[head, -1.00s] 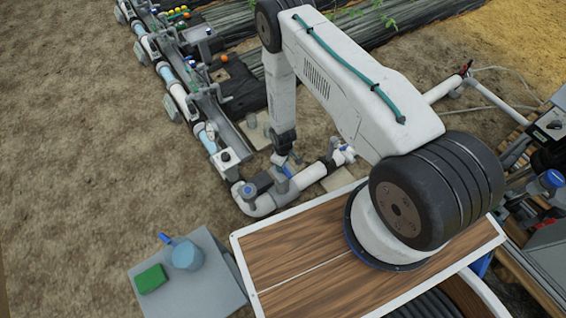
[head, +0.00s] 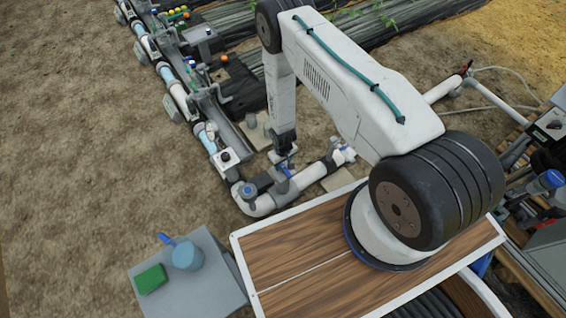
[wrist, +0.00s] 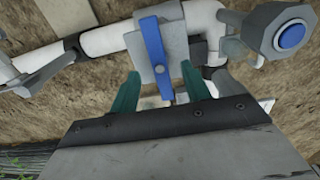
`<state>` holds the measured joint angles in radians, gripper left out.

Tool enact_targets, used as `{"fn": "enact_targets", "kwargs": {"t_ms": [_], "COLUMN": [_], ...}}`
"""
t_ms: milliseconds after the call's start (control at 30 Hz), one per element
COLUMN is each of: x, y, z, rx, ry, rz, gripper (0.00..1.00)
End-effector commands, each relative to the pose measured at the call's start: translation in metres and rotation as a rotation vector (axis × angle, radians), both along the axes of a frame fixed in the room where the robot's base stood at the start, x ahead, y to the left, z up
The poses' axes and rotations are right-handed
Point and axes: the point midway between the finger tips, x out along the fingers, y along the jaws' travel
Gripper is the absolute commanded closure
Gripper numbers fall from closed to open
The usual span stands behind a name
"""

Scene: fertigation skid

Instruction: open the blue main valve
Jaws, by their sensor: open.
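The blue main valve shows in the wrist view as a blue lever handle (wrist: 155,50) on a grey valve body (wrist: 176,32), set on a white pipe. The handle lies roughly upright in the picture. My gripper (wrist: 158,88) is open, with one teal finger on each side of the handle's near end. I cannot tell whether either finger touches it. In the head view, the blue handle (head: 286,172) is a small patch just below the end of my arm. My gripper is too small and covered to make out there.
A grey fitting with a round blue cap (wrist: 292,36) stands right of the valve. A white pipe (head: 262,207) bends below it. A side table (head: 205,275) holds a green sponge (head: 151,279) and a blue cup (head: 187,257). Bare soil lies to the left.

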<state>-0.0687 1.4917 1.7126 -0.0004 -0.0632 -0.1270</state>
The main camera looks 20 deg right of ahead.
Motion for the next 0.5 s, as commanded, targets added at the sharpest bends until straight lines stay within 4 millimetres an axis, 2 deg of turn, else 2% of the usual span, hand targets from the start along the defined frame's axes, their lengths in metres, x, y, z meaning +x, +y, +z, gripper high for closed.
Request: {"fn": "enact_targets", "kwargs": {"t_ms": [500], "x": [-0.001], "y": [0.000], "z": [-0.040], "rx": [0.000], "ry": [0.001], "rz": [0.000], "gripper": [0.53]}}
